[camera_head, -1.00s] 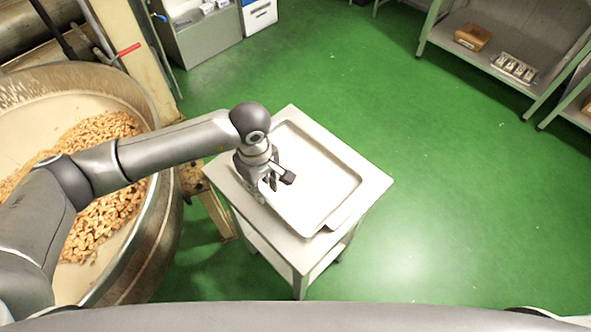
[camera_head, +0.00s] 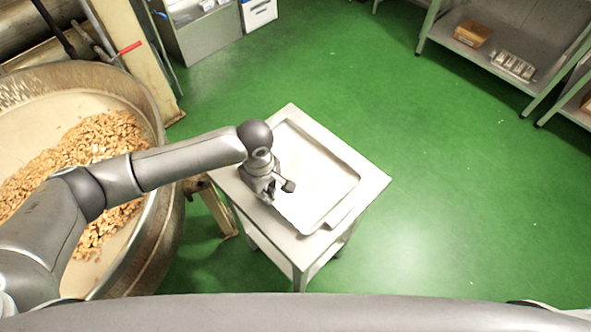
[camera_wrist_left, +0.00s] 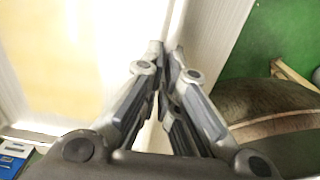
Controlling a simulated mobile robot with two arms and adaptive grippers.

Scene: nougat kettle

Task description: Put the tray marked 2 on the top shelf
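A pale metal tray (camera_head: 325,170) lies flat on a small white side table (camera_head: 368,188). No number can be read on it. My left gripper (camera_head: 278,192) is at the tray's left edge, pointing down. In the left wrist view, its fingers (camera_wrist_left: 166,52) have come close together with the tray's rim between them, and the tray's bright floor (camera_wrist_left: 75,60) lies to the left. The gripper looks shut on the rim, and the tray still rests on the table. My right gripper is not in view.
A large kettle (camera_head: 160,235) full of brown pieces stands at the left, beneath my left arm. A metal shelf rack (camera_head: 545,35) at the upper right holds a cardboard box (camera_head: 472,34) and a pack of small items (camera_head: 513,66). The green floor between is clear.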

